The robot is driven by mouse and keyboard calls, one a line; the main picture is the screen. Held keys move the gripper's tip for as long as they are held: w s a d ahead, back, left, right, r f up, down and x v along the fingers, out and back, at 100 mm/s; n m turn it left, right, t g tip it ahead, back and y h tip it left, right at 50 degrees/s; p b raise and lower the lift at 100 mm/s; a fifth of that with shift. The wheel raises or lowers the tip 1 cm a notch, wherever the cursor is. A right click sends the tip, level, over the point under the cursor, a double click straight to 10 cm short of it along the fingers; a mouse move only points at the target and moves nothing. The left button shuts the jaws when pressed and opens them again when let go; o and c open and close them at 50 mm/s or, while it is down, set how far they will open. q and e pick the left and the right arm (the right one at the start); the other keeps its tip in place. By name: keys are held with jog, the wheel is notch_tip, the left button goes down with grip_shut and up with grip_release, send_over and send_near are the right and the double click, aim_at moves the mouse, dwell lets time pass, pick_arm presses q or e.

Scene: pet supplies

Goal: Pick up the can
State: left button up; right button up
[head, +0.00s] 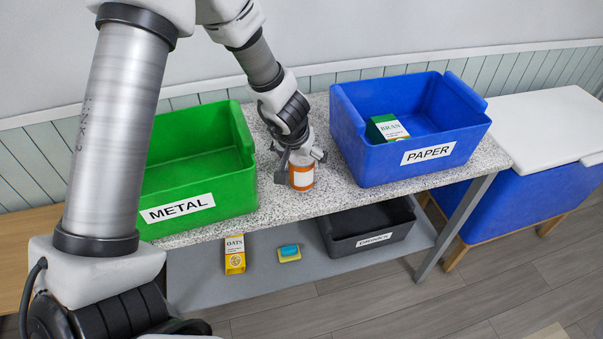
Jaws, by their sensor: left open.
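The can (301,177) is orange and white and stands upright on the speckled tabletop (270,208), between the green and blue bins. My left gripper (298,168) is open and points down at the can, with its fingers around the can's upper part. Whether the fingers touch the can cannot be told. The gripper hides part of the can's top. My right gripper is not in view.
A green bin labelled METAL (185,207) stands left of the can, and a blue bin labelled PAPER (428,152), holding a BRAN box (390,130), stands right. The lower shelf has an OATS box (235,254), a sponge (289,252) and a dark bin (374,241).

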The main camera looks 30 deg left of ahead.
pick_arm(q)
jog(key=x, duration=0.2)
jog(key=shift+w+a+f, duration=0.2)
jog(key=shift+f, duration=0.05)
jog(key=shift+w+a+f, duration=0.1)
jog(key=shift+w+f, duration=0.05)
jog(key=shift+w, duration=0.1)
jog(key=shift+s+d+r, duration=0.15)
jog(key=shift+d+r, duration=0.05)
jog(key=shift+r, duration=0.05)
jog(key=shift+c, duration=1)
jog(key=shift+s+d+r, duration=0.1)
jog(key=shift+s+r, duration=0.05)
jog(key=shift+s, duration=0.05)
jog(key=c, duration=1)
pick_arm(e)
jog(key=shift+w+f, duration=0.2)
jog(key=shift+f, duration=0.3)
